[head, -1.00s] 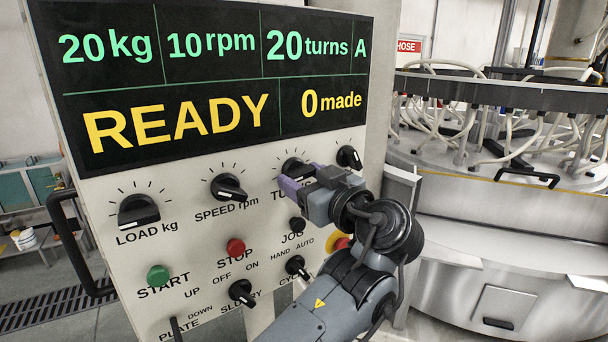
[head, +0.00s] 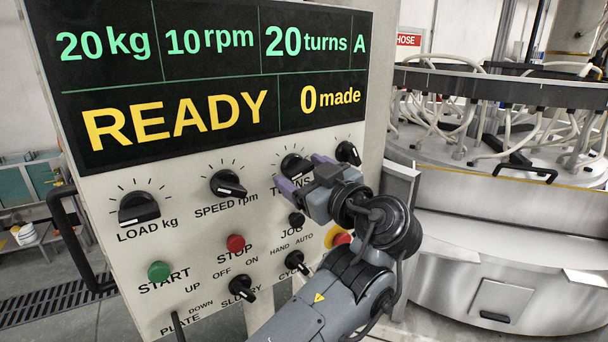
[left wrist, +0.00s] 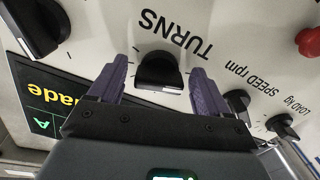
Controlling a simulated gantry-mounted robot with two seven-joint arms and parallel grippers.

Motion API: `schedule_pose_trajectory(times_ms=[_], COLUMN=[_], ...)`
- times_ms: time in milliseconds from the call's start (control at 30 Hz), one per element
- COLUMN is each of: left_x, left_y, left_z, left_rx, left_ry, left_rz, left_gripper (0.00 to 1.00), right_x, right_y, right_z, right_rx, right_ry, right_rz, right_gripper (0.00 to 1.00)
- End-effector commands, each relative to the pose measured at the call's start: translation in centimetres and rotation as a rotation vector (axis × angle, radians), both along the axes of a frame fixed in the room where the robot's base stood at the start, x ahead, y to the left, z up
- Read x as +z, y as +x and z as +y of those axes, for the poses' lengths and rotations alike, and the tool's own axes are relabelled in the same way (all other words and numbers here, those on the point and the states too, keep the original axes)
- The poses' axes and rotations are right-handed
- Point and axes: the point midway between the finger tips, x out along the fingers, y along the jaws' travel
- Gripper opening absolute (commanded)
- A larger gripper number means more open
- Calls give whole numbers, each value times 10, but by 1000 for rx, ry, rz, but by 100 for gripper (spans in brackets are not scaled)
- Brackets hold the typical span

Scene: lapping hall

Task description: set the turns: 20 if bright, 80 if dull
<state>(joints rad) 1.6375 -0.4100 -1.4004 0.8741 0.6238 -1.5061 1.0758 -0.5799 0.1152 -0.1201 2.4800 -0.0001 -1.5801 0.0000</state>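The TURNS knob (head: 294,163) is a black dial on the white control panel, below the display. The display (head: 210,75) reads 20 turns, READY and 0 made. My left gripper (head: 303,174) is in front of the panel at the TURNS knob. In the left wrist view, its purple fingers (left wrist: 161,80) are apart, one on each side of the TURNS knob (left wrist: 158,72), with gaps between. The knob's lower part and some of its label are hidden by the gripper in the head view. No bright or dull part can be made out. My right gripper is out of view.
Beside it are the LOAD knob (head: 138,207), SPEED knob (head: 227,184) and another black knob (head: 348,153). Below are the green START (head: 159,271) and red STOP (head: 236,243) buttons. A lapping machine (head: 500,240) with hoses stands at right.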

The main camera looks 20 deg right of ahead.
Motion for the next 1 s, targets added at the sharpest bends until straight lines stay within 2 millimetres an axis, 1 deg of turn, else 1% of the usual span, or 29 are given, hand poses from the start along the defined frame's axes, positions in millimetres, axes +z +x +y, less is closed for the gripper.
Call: schedule_pose_trajectory(times_ms=[300,467,567,800,1000], left_x=[0,0,-1,-1,0], left_y=[-1,-11,-24,-65,-91], left_z=[0,-3,-6,-16,-22], left_rx=[0,-1,-2,-3,-2], left_ry=[2,3,4,3,2], left_rz=[0,-2,-2,-3,-2], left_gripper=[81,81,81,81,81], right_x=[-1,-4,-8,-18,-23], right_y=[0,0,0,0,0], right_z=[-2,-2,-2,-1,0], right_rx=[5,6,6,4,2], right_ry=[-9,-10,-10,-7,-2], right_rz=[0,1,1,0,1], right_gripper=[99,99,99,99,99])
